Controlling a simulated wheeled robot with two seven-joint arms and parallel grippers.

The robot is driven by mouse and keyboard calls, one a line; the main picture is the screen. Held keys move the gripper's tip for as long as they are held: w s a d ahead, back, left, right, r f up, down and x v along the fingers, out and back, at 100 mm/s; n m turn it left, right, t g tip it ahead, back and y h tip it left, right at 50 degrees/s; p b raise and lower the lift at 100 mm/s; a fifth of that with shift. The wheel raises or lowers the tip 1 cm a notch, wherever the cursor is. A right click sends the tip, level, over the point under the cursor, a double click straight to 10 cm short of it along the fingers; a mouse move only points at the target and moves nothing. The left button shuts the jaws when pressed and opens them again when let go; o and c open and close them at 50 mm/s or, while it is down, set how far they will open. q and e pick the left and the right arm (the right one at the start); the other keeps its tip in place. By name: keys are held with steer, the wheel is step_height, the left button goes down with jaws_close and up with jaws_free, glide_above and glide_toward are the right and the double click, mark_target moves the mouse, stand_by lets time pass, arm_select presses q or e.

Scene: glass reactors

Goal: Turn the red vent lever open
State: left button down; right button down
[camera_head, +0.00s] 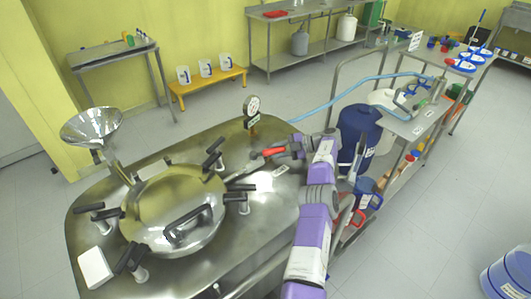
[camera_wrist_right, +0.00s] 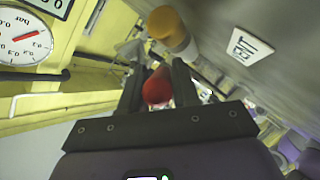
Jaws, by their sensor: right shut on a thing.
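The red vent lever (camera_head: 269,153) sits on the steel reactor lid (camera_head: 150,170), right of the round domed hatch (camera_head: 172,205). In the right wrist view the red lever (camera_wrist_right: 158,86) lies between the two dark fingers of my right gripper (camera_wrist_right: 158,82), and a yellow-brass fitting shows just beyond it. My right gripper also shows in the head view (camera_head: 287,151), reaching the lever from the right; it is shut on the lever. My left gripper is not in view.
A pressure gauge (camera_head: 251,106) stands behind the lever; it is also in the wrist view (camera_wrist_right: 25,36). Black clamp handles (camera_head: 212,160) ring the hatch. A metal funnel (camera_head: 91,127) is at the left. A blue drum (camera_head: 358,135) and blue hose (camera_head: 340,97) lie right of the reactor.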

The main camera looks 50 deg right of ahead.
mark_target(277, 148)
steer(key=shift+s, duration=0.15)
stand_by(0.3)
steer(key=c, duration=0.9)
jaws_free()
steer(key=shift+a+r, duration=0.1)
steer(key=shift+r, duration=0.6)
step_height(277, 148, up, 7)
steer(key=p, duration=0.4)
steer(key=shift+r+p, duration=0.2)
steer(key=shift+p, duration=0.15)
steer(key=shift+r+p, duration=0.65)
steer(key=shift+p, duration=0.05)
